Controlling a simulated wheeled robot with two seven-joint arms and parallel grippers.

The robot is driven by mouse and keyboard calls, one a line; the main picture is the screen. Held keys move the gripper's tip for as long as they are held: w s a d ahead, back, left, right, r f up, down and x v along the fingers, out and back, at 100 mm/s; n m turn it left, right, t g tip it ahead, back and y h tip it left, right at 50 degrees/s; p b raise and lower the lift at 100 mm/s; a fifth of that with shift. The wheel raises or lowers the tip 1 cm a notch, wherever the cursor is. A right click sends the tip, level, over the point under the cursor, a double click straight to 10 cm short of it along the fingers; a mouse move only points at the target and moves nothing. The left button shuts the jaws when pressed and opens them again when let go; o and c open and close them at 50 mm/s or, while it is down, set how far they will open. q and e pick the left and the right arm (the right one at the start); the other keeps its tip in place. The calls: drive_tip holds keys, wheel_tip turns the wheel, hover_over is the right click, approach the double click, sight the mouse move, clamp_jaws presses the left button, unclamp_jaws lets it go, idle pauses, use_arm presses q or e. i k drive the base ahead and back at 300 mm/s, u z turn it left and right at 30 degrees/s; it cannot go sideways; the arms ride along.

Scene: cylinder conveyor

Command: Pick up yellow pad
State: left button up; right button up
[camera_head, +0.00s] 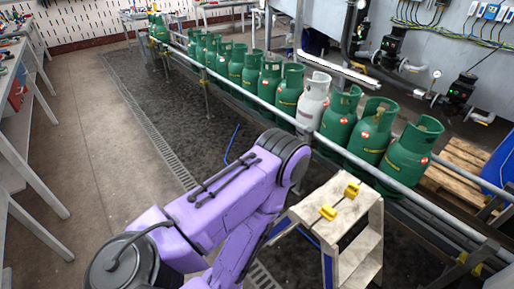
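Two small yellow pieces lie on the worn pale top of a step stool (312,207). The nearer yellow pad (328,212) is at the middle of the top. The other yellow pad (351,190) is farther back and to the right. A thin dark rod or gap shows near them, too small to make out. My purple arm comes in from the lower left, bends at a dark joint left of the stool, and runs back down out of the picture. Neither of my grippers shows.
A row of green gas cylinders (370,130) with one grey-white cylinder (313,100) stands on the conveyor behind a metal rail (340,148). A wooden pallet (459,168) is at the right. Workbenches line the left, with open floor (110,150) between.

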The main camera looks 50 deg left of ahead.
sight(329, 213)
drive_tip(key=u, duration=1)
drive_tip(key=i, duration=0.4)
drive_tip(key=z, duration=0.05)
